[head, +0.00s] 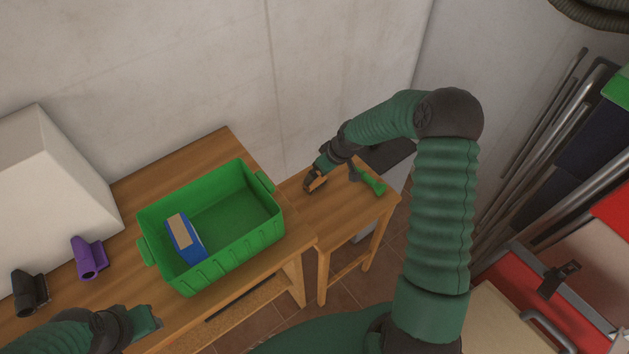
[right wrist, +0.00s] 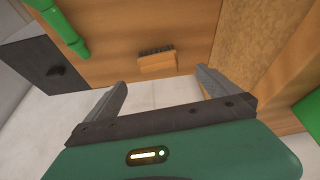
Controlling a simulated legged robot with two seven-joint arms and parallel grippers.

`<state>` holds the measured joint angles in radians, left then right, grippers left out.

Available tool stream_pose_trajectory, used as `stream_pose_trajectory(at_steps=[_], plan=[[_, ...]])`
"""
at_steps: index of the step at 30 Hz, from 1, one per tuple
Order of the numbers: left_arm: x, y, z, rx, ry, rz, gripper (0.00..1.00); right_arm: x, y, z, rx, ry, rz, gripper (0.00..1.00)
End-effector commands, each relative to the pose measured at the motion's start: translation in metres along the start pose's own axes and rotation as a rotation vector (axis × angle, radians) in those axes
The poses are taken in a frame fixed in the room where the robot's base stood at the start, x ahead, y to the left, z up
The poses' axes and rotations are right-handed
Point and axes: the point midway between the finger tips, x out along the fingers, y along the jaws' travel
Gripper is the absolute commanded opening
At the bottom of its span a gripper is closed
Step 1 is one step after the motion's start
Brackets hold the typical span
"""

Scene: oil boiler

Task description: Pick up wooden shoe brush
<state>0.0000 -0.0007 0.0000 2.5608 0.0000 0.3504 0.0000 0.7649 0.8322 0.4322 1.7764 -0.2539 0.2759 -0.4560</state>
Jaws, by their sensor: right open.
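The wooden shoe brush (right wrist: 157,61), a small light-brown block with dark bristles along one side, lies on the small wooden table (head: 345,205). In the right wrist view it sits ahead of the gap between my right gripper's fingers (right wrist: 163,84), with a finger to either side and no visible contact. In the head view my right gripper (head: 313,183) is low over the small table's left part, open, and largely hides the brush. My left gripper (head: 150,318) is at the lower left, by the larger table's front edge; its jaw opening is unclear.
A green crate (head: 232,262) holding a blue box (head: 186,240) stands on the larger table. A green object (head: 368,179) and a dark box (head: 390,156) are right of my right gripper. Purple (head: 88,258) and black (head: 28,291) items lie far left. A wall is behind.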

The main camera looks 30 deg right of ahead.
Motion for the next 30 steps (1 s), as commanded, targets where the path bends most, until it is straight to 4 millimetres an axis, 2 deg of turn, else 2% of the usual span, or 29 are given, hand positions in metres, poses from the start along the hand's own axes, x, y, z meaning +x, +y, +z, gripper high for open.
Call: stream_pose_trajectory(at_steps=[1, 3, 9, 15, 18, 23, 26, 30], plan=[[0.002, 0.000, 0.000, 0.000, 0.000, 0.000, 0.36, 0.015, -0.002, 0.001, -0.001, -0.003, -0.003, 1.00], [0.002, 0.000, 0.000, 0.000, 0.000, 0.000, 0.36, 0.028, -0.001, 0.000, 0.000, -0.002, -0.003, 1.00], [0.001, 0.000, 0.000, 0.000, 0.001, 0.000, 0.36, 0.048, 0.000, 0.000, 0.000, -0.001, -0.001, 1.00], [0.000, 0.000, -0.001, 0.000, 0.001, 0.000, 0.36, 0.084, 0.002, -0.002, 0.000, -0.001, -0.002, 1.00], [0.000, 0.000, 0.000, 0.000, 0.000, 0.000, 0.36, 0.092, 0.003, -0.003, -0.001, 0.000, 0.000, 1.00], [0.000, 0.000, 0.000, 0.000, 0.000, 0.000, 0.36, 0.092, 0.003, -0.003, -0.001, 0.001, 0.000, 1.00], [0.000, 0.000, 0.000, 0.000, 0.000, 0.000, 0.36, 0.092, 0.003, -0.003, 0.000, 0.001, 0.000, 0.91], [0.000, 0.000, 0.000, 0.000, 0.000, 0.000, 0.36, 0.092, 0.003, -0.003, 0.000, 0.001, 0.000, 0.72]])
